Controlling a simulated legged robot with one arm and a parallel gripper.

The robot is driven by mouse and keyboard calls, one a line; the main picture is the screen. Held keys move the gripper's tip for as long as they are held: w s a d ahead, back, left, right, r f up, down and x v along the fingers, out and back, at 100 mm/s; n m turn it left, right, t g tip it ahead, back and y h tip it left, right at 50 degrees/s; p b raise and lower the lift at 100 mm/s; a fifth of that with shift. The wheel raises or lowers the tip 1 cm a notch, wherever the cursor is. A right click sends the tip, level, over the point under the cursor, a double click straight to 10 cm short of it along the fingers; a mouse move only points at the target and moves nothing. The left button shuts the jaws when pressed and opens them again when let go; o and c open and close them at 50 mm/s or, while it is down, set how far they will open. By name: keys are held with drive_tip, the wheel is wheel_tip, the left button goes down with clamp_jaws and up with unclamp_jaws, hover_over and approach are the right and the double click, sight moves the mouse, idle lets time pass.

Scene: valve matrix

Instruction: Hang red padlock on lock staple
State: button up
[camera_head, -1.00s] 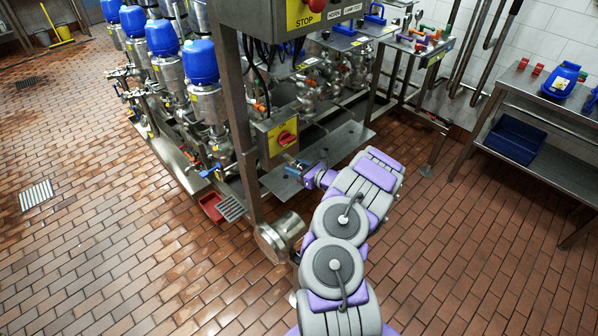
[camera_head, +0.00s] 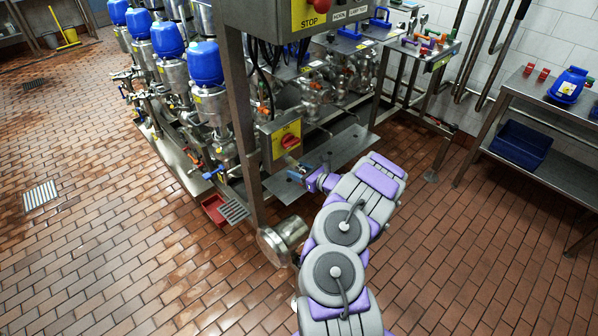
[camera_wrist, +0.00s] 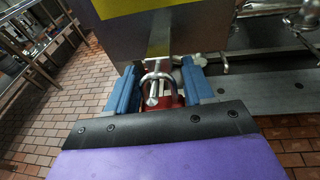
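My gripper (camera_head: 298,170) is low in front of the yellow isolator box (camera_head: 281,142) with a red knob (camera_head: 289,141). In the wrist view, the gripper's two blue fingers (camera_wrist: 160,72) stand on either side of a red padlock (camera_wrist: 177,101) and appear shut on its body. The padlock's silver shackle (camera_wrist: 172,80) points up. A small metal rod-like piece (camera_wrist: 153,90), perhaps the lock staple, shows at the shackle's opening below the box. I cannot tell whether the shackle is around it or only in front of it. The padlock cannot be made out in the head view.
A steel post (camera_head: 249,130) stands just left of the box. A steel ledge (camera_head: 335,152) runs behind the gripper. A red tray (camera_head: 213,208) lies on the floor at left. Open tiled floor lies to the right, before a steel table (camera_head: 560,118).

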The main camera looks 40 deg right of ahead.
drive_tip(key=o, duration=0.4)
drive_tip(key=shift+o, duration=0.2)
drive_tip(key=p+v, duration=0.4)
drive_tip(key=v, duration=1.3)
drive_tip(key=shift+s+p, duration=0.2)
drive_tip(key=shift+p, duration=0.1)
